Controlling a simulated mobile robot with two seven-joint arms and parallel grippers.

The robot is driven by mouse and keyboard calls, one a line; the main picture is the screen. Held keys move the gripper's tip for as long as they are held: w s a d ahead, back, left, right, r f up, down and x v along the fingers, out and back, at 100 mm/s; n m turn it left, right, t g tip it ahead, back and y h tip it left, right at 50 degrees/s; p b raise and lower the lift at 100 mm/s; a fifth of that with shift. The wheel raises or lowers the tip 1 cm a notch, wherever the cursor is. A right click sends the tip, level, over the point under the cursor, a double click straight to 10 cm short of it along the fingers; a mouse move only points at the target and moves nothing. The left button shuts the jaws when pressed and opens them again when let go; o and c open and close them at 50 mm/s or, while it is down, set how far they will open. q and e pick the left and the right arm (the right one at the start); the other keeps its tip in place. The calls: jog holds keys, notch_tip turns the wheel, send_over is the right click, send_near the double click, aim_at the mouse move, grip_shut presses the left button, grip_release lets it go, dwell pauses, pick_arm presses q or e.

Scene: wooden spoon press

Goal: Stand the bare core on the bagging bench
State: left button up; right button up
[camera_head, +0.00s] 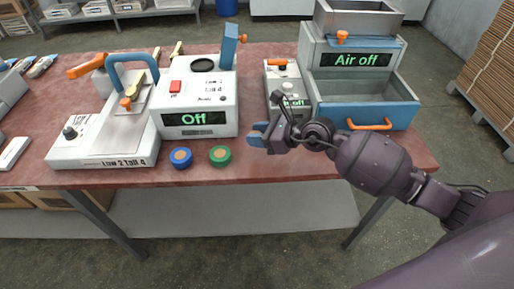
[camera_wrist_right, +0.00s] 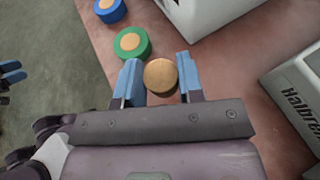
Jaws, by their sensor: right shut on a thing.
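My right gripper (camera_head: 259,134) is over the front edge of the red-topped bench (camera_head: 290,165), right of the green roll. In the right wrist view its blue fingers (camera_wrist_right: 161,80) are shut on a round tan core (camera_wrist_right: 161,75), seen end-on. I cannot tell whether the core touches the bench. In the head view the core is hidden by the gripper. A blue roll (camera_head: 181,158) and a green roll (camera_head: 220,156), both with tan centres, stand near the front edge. Blue fingertips of what looks like my left gripper (camera_wrist_right: 12,72) show at the wrist view's left edge; their opening is unclear.
A white machine reading "Off" (camera_head: 196,105) and a sealer with a blue handle (camera_head: 115,120) stand at left. A small grey unit (camera_head: 288,90) and an "Air off" machine with a blue tray (camera_head: 365,100) stand behind my right arm. The bench's front strip is narrow.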

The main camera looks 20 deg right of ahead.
aim_at(258, 155)
notch_tip(258, 155, down, 5)
jog(key=shift+f+b, duration=0.15)
jog(key=shift+b, duration=0.75)
jog(key=shift+f, duration=0.25)
jog(key=shift+r, duration=0.2)
jog(key=shift+f, duration=0.15)
jog(key=o, duration=0.9)
